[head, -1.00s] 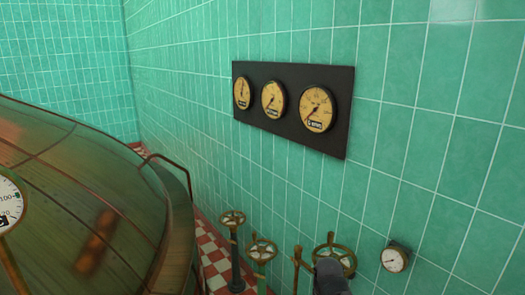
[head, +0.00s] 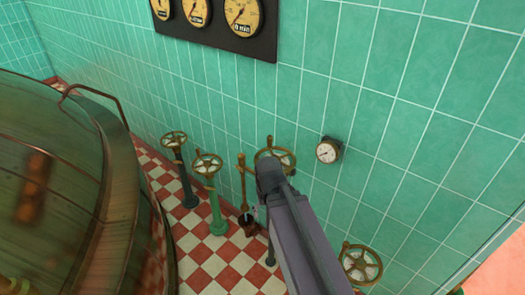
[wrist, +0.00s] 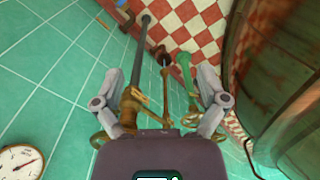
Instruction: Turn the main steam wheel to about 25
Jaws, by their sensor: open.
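Several brass valve wheels stand along the tiled wall, and no label tells me which is the main steam wheel. One wheel (head: 285,157) is behind my gripper (head: 255,210) in the head view, partly hidden by my arm. In the wrist view this brass wheel (wrist: 131,104) shows near the left finger, partly hidden by my palm. My gripper (wrist: 155,80) is open, and its fingers are apart. I cannot tell whether it touches the wheel. A small white gauge (head: 328,151) is on the wall right of this wheel; it also shows in the wrist view (wrist: 20,164). Its numbers are unreadable.
A green-post wheel (head: 207,167) and a dark-post wheel (head: 174,139) stand left. A brass lever (head: 242,180) stands beside my gripper. Another wheel (head: 361,264) is lower right. Gauges hang on a black panel (head: 265,45).

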